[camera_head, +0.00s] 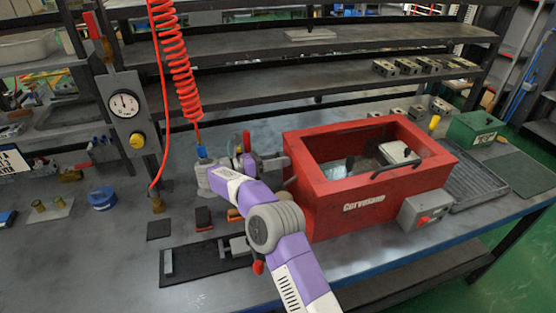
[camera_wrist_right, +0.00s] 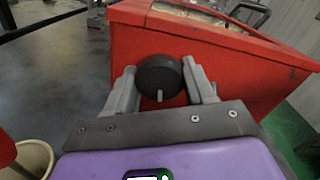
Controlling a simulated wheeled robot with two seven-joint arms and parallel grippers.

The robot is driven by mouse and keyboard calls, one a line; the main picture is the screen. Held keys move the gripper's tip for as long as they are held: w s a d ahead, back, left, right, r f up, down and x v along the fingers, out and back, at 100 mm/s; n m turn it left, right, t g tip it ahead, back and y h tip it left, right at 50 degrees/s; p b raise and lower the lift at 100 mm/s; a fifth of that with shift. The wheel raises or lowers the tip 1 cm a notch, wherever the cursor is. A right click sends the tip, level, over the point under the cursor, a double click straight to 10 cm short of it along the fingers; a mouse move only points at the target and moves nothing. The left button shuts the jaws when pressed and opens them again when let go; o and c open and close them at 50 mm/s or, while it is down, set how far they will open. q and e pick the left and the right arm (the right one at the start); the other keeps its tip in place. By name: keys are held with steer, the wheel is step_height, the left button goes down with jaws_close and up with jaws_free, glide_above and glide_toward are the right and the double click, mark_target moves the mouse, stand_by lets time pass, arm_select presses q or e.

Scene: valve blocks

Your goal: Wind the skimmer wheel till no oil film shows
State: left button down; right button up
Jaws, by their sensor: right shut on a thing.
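The red tank (camera_head: 340,203) stands on the bench with its top open. The skimmer wheel (camera_wrist_right: 157,80), a dark round knob with a pale mark at its lower edge, is at the tank's side wall in the right wrist view. My right gripper (camera_head: 274,162) reaches the tank's left side, and its two fingers are shut on the wheel, one on each side. The wheel is largely hidden in the head view. Pale and dark patches show inside the tank; I cannot tell how much is oil film. My left gripper is out of view.
A grey box with a red switch (camera_head: 427,211) is on the tank's front. A coiled red hose (camera_head: 178,70) hangs left of it. A dark vise-like rail (camera_head: 190,262) lies in front. A green box (camera_head: 473,131) stands at the right. The bench's left front is largely clear.

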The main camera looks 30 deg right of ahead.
steer(key=shift+r, duration=0.1)
stand_by(0.4)
steer(key=o, duration=1)
steer(key=shift+a, duration=0.1)
steer(key=p+v, duration=0.2)
steer(key=v, duration=0.5)
steer(key=shift+a, duration=0.2)
